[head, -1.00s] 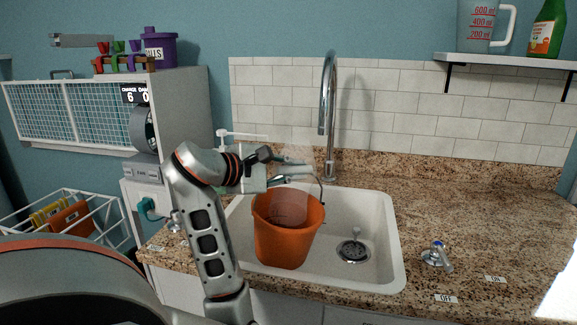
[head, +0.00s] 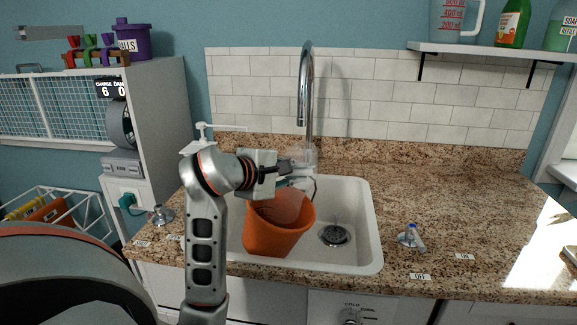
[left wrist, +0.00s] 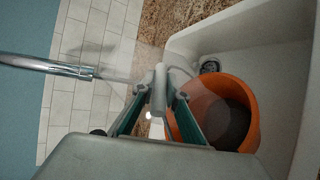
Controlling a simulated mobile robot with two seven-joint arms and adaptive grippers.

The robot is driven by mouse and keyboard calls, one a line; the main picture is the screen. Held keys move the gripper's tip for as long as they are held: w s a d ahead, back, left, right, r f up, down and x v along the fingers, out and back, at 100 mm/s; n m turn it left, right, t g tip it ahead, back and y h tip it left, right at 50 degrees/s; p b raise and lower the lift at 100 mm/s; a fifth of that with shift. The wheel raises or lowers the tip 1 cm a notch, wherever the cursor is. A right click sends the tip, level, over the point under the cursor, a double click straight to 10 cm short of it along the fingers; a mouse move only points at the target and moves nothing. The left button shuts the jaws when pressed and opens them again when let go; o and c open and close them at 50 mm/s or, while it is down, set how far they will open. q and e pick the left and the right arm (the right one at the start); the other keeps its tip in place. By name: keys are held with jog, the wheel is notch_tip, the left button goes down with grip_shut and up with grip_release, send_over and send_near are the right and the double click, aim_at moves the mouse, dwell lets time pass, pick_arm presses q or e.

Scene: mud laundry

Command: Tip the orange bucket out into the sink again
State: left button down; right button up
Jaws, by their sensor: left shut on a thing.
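The orange bucket (head: 270,238) is in the left part of the white sink (head: 365,225), left of the drain (head: 334,235). It leans slightly in the head view. My left gripper (head: 303,177) is over its back rim, near the tap. In the left wrist view the gripper (left wrist: 158,92) is shut on a pale cylindrical piece that looks like the bucket's handle grip. The bucket (left wrist: 246,88) is open beside the fingers there. Its inside looks dark, and I cannot tell whether that is contents or the bottom. My right gripper is not in view.
The tall chrome tap (head: 306,95) rises close behind the left gripper. A blue-marked valve knob (head: 411,237) stands on the granite counter (head: 450,210) right of the sink. A white cabinet (head: 160,110) stands at left. The right counter is mostly clear.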

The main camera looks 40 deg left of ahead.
aim_at(309, 174)
pick_arm(q)
jog(key=shift+d+r, duration=0.1)
jog(key=shift+d, duration=0.05)
jog(key=shift+w+d+r+m+g+y+p, duration=0.1)
jog(key=shift+w+d+m+g+y+p, duration=0.15)
jog(key=shift+d+p, duration=0.2)
jog(key=shift+w+d+m+g+y+p, duration=0.15)
jog(key=shift+d+m+p, duration=0.2)
jog(key=shift+d, duration=0.5)
jog(key=shift+w, duration=0.1)
jog(key=d+p, duration=0.1)
jog(key=m+y+p, duration=0.1)
jog(key=shift+w+d+p, duration=0.3)
jog(key=shift+d, duration=0.05)
dwell(0.5)
dwell(0.5)
